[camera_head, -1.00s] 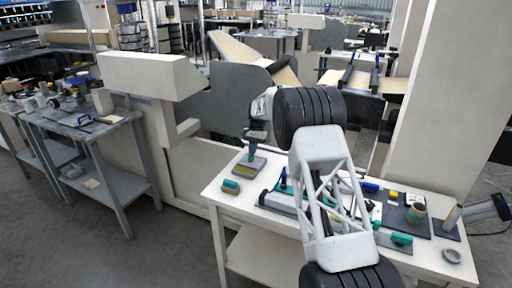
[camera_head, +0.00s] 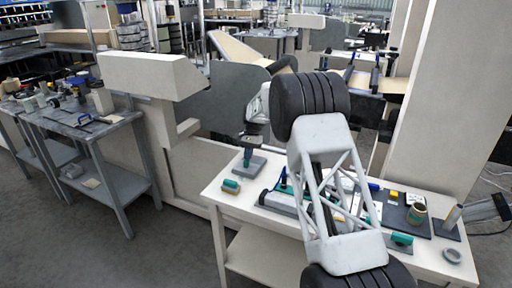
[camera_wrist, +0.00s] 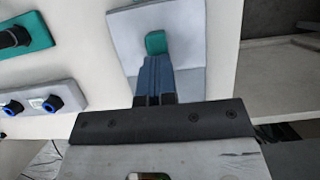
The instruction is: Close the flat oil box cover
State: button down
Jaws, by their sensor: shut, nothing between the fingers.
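A flat grey box (camera_head: 250,168) stands at the left back corner of the white table. I take it to be the oil box; whether its cover is open or shut I cannot tell. It also shows in the wrist view as a pale grey panel (camera_wrist: 187,30). My gripper (camera_head: 247,158) is over this box, pointing down. In the wrist view my gripper (camera_wrist: 155,62) has its blue fingers together with nothing between them. A teal piece (camera_wrist: 155,42) shows at their tips; whether they touch it is unclear. The fingers hide part of the panel.
A teal plate with a black knob (camera_wrist: 18,38) and a grey block with blue fittings (camera_wrist: 40,102) lie left in the wrist view.

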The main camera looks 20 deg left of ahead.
jog(key=shift+w+f, duration=0.15)
jog(key=shift+w, duration=0.5)
jog(key=w, duration=0.3)
jog(key=v, duration=1)
jog(key=shift+s, duration=0.15)
jog(key=w, duration=0.6)
jog(key=shift+d, duration=0.15)
